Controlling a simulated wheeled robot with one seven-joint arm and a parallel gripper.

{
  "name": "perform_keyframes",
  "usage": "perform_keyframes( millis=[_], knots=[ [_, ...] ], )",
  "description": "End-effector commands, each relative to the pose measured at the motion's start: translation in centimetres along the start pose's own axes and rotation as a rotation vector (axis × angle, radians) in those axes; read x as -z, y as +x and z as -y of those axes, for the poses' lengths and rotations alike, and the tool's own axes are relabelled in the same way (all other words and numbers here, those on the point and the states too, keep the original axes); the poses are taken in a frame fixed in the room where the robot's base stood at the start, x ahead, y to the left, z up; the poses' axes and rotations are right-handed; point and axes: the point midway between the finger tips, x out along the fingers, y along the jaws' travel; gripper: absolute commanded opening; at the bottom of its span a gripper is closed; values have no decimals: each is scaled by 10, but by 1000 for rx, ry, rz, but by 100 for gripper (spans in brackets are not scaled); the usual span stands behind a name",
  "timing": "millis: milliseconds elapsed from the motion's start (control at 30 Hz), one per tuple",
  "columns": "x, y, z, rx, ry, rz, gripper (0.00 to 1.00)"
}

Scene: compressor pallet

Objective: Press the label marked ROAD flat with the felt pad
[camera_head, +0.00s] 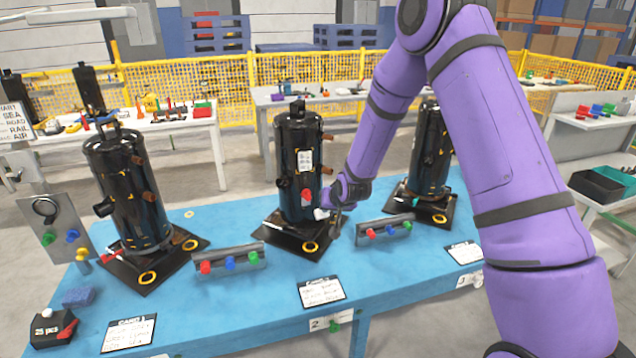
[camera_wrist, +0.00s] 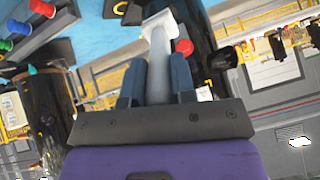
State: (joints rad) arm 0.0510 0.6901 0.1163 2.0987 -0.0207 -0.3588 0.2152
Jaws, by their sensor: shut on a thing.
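Three black compressors stand on a blue table: one at left (camera_head: 128,190), one in the middle (camera_head: 290,150) and one at right (camera_head: 430,150), partly behind my arm. A white label (camera_head: 305,160) is on the middle compressor; its print is too small to read, so I cannot tell if it says ROAD. My gripper (camera_wrist: 157,80) is shut on a pale tool with a square white pad (camera_wrist: 160,20) at its end. In the head view the white pad (camera_head: 321,213) shows low beside the middle compressor, at its right. I cannot tell whether it touches.
Racks of coloured caps (camera_head: 228,263) (camera_head: 385,230) stand between the compressors. Written cards (camera_head: 128,333) (camera_head: 321,291) lie along the front edge. A sign (camera_head: 15,122) at left lists SEA, ROAD, RAIL, AIR. A blue sponge (camera_head: 78,297) lies at front left.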

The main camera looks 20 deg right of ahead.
Motion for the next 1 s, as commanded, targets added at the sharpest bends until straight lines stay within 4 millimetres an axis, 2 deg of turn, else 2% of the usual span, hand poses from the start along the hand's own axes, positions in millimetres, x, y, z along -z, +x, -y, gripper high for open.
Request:
perform_keyframes(
  millis=[267, 600, 800, 1000],
  knots=[
    [23, -1, 20, 61, 41, -366, 0],
    [50, -32, 43, 125, 57, -760, 0],
    [56, -45, 49, 143, 55, -844, 0],
    [63, -40, 50, 144, 55, -851, 0]
  ],
)
